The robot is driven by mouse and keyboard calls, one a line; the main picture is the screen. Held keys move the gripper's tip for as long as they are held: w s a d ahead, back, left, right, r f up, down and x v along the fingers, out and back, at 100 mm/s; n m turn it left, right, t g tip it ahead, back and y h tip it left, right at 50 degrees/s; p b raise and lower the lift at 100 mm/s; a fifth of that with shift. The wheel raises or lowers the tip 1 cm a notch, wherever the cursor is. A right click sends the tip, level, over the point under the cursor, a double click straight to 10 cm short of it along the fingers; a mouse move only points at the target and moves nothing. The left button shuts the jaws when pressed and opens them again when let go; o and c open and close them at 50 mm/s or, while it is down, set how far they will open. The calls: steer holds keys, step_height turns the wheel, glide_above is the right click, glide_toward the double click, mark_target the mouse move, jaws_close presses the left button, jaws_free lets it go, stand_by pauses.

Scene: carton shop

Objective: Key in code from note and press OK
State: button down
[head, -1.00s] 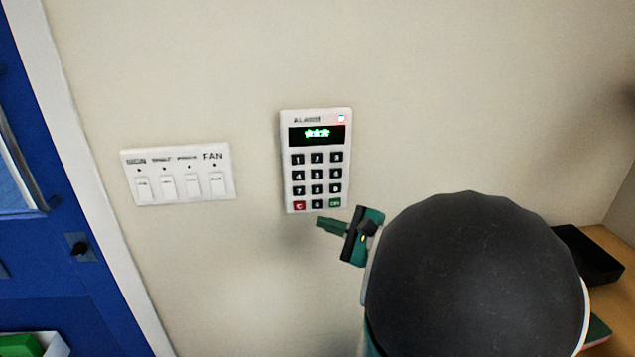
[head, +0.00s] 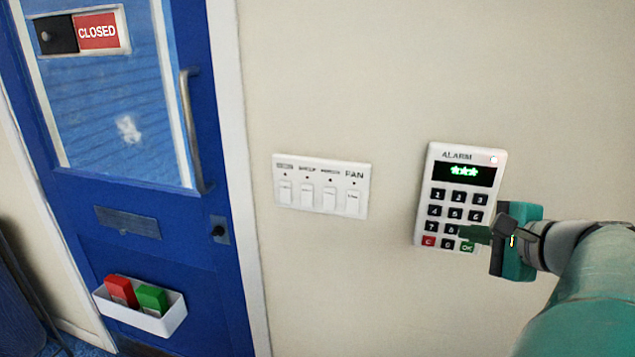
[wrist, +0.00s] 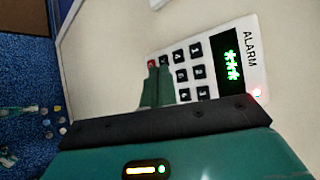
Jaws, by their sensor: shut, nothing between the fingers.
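The white alarm keypad (head: 425,195) is on the wall right of centre in the head view. Its display (head: 464,172) shows a short row of green asterisks, and a small light glows at its top right corner. No code note is visible.
A switch panel (head: 321,208) with FAN at its right end is on the wall left of the keypad. A blue door (head: 180,265) with a CLOSED sign (head: 98,31) and a white bin (head: 150,318) holding red and green items is farther left. Bare wall lies between.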

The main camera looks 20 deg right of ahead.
glide_toward(451, 201)
steer(key=shift+a+f+x, duration=0.1)
steer(key=shift+a+x, duration=0.15)
steer(key=shift+x, duration=0.95)
steer(key=shift+a+f+x, duration=0.15)
steer(key=shift+a+x, duration=0.05)
steer(key=shift+x, duration=1)
steer(key=shift+w+d, duration=0.25)
steer(key=shift+w+d, duration=0.2)
steer(key=shift+w, duration=0.1)
stand_by(1.0)
steer(key=shift+s+a, duration=0.45)
steer(key=shift+s, duration=0.25)
steer(key=shift+s+a, duration=0.75)
steer(key=shift+s, duration=0.3)
steer(key=shift+s+a, duration=0.7)
steer(key=shift+s, duration=0.3)
stand_by(1.0)
